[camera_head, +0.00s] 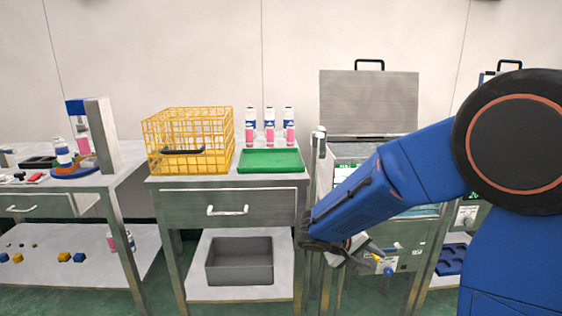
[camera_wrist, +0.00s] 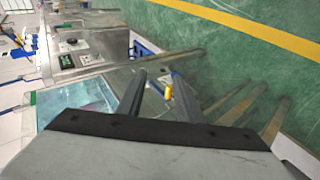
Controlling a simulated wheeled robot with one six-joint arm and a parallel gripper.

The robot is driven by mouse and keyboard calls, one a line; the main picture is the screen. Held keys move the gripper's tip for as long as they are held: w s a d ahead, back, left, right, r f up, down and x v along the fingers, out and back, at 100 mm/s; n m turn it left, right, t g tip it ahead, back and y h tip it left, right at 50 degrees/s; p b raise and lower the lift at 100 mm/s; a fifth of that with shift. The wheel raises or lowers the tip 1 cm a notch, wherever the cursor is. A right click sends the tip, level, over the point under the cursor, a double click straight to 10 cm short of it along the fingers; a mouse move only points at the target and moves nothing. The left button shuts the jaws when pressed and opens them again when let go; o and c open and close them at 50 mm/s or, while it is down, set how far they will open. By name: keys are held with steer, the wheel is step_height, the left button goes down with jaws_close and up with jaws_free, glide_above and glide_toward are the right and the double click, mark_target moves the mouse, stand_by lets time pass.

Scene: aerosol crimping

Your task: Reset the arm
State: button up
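My gripper (camera_head: 368,262) hangs at the end of my blue arm, low in front of the steel machine to the right of the middle table. It points down and to the right in the head view. In the wrist view my gripper (camera_wrist: 158,74) shows two dark fingers standing apart, with nothing held that I can see. A small yellow part (camera_wrist: 168,91) shows between the fingers, seemingly beyond them. My arm hides part of the machine in the head view.
The middle table (camera_head: 225,207) carries a yellow wire basket (camera_head: 188,140), a green tray (camera_head: 270,161) and several aerosol cans (camera_head: 269,125). A steel machine with a raised lid (camera_head: 368,100) stands behind my arm. A left bench (camera_head: 135,155) holds a crimping device (camera_head: 101,135). Green floor (camera_wrist: 225,55) is open.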

steer(key=s+d+r+m+g+y, duration=0.1)
steer(key=s+d+r+y, duration=0.15)
steer(key=s, duration=0.45)
steer(key=s+d+r+m+g+y, duration=0.1)
steer(key=s+d+r+y, duration=0.15)
steer(key=s, duration=0.45)
steer(key=s+a+r+t+y, duration=0.1)
steer(key=s+a+r+y, duration=0.1)
steer(key=s, duration=0.4)
steer(key=s+a+r+t+y, duration=0.2)
steer(key=s, duration=0.5)
steer(key=shift+a+y, duration=0.15)
steer(key=shift+y, duration=0.25)
steer(key=shift+s, duration=0.1)
stand_by(2.9)
